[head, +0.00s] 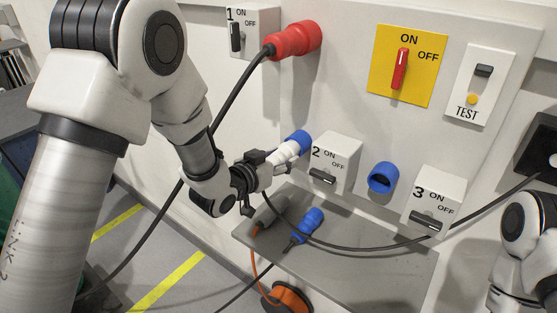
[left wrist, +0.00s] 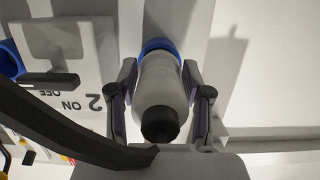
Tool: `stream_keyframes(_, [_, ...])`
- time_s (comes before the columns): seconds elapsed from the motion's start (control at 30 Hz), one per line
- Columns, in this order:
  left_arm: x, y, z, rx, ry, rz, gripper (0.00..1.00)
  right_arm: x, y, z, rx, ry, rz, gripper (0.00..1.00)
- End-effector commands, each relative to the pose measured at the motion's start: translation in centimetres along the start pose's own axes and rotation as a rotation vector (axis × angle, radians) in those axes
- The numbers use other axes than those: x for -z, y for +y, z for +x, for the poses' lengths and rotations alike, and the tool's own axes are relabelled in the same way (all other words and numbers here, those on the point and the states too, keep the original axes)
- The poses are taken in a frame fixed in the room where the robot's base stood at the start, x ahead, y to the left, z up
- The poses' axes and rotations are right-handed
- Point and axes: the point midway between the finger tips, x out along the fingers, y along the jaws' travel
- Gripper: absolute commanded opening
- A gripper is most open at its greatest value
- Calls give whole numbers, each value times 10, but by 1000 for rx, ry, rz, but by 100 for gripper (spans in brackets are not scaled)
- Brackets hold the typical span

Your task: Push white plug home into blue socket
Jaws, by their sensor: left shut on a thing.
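The white plug (head: 285,152) is held in my left gripper (head: 272,163) in front of the wall panel. Its front end meets the blue socket (head: 298,138) left of switch box 2. In the left wrist view the white plug (left wrist: 161,85) lies between both fingers of my left gripper (left wrist: 161,88), with its dark cable end toward the camera. The blue socket (left wrist: 160,46) shows as a rim around the plug's far end. The plug looks in line with the socket, but I cannot tell how deep it sits. My right gripper is out of view.
Switch box 2 (head: 335,160) stands close right of the socket. Another blue socket (head: 382,178) and switch box 3 (head: 436,198) are further right. A blue connector (head: 310,222) lies on the grey shelf (head: 375,270) below. A black cable (head: 350,246) hangs across the shelf.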

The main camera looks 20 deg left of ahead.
Motion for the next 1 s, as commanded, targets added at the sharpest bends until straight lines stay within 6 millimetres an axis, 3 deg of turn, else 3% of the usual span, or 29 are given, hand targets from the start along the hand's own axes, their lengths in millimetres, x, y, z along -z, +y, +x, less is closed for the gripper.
stream_keyframes(0.57, [3,0,14,0,0,0,9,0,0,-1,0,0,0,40])
stream_keyframes(0.6, [3,0,14,0,0,0,56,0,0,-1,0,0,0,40])
stream_keyframes(0.67, [3,0,14,0,0,0,77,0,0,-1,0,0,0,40])
stream_keyframes(1.0, [3,0,13,0,-1,-1,78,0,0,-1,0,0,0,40])
